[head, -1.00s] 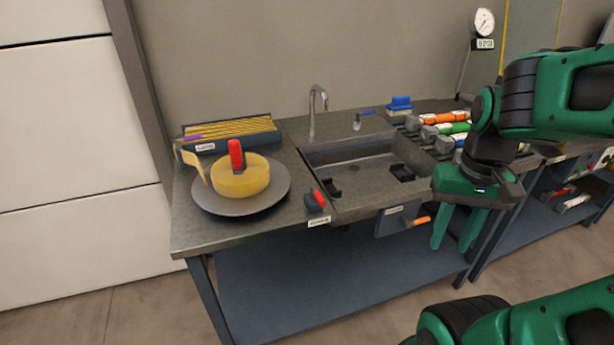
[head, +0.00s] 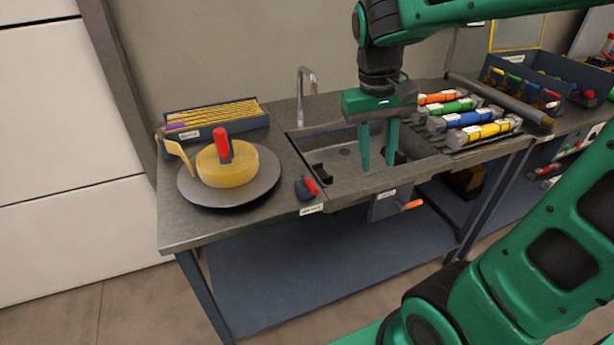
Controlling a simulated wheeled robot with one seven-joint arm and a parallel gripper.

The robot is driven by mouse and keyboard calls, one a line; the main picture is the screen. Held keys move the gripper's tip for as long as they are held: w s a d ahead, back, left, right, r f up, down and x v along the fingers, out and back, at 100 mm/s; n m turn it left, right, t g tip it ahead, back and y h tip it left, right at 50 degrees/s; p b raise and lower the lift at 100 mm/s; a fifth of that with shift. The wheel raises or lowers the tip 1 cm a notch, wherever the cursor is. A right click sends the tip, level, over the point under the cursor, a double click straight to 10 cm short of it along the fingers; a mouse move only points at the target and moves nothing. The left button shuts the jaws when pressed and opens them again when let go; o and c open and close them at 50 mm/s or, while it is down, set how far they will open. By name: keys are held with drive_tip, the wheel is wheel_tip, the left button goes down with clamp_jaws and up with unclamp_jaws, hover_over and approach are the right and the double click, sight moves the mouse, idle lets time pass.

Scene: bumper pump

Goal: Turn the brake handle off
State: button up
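A small red-tipped lever (head: 311,186) on a dark block sits at the bench's front edge, right of the turntable, above a label too small to read. An orange handle (head: 412,204) sticks out from a dark box (head: 385,205) under the sink's front. I cannot tell from the labels which is the brake handle. My gripper (head: 378,162) points down over the sink, fingers apart and empty. It is to the right of the red lever and above the orange handle, touching neither.
A grey turntable (head: 240,198) carries a yellow round block (head: 228,172) with an upright red grip. A sink (head: 340,180) with a tall faucet (head: 300,95) lies in the middle. Coloured cylinders (head: 470,118) lie at right. The front-left bench top is clear.

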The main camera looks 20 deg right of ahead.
sight(310, 184)
drive_tip(key=w+a+r+n, duration=0.1)
drive_tip(key=w+a, duration=0.3)
drive_tip(key=a, duration=0.3)
drive_tip(key=w+a+r+n, duration=0.1)
drive_tip(key=w+a+n, duration=0.1)
drive_tip(key=w+a, duration=0.35)
drive_tip(key=shift+h, duration=0.3)
drive_tip(key=f, duration=0.3)
drive_tip(key=s+f, duration=0.1)
drive_tip(key=f, duration=0.6)
drive_tip(key=shift+s+d+f, duration=0.25)
drive_tip(key=shift+d, duration=0.15)
drive_tip(key=shift+c, duration=0.6)
clamp_jaws()
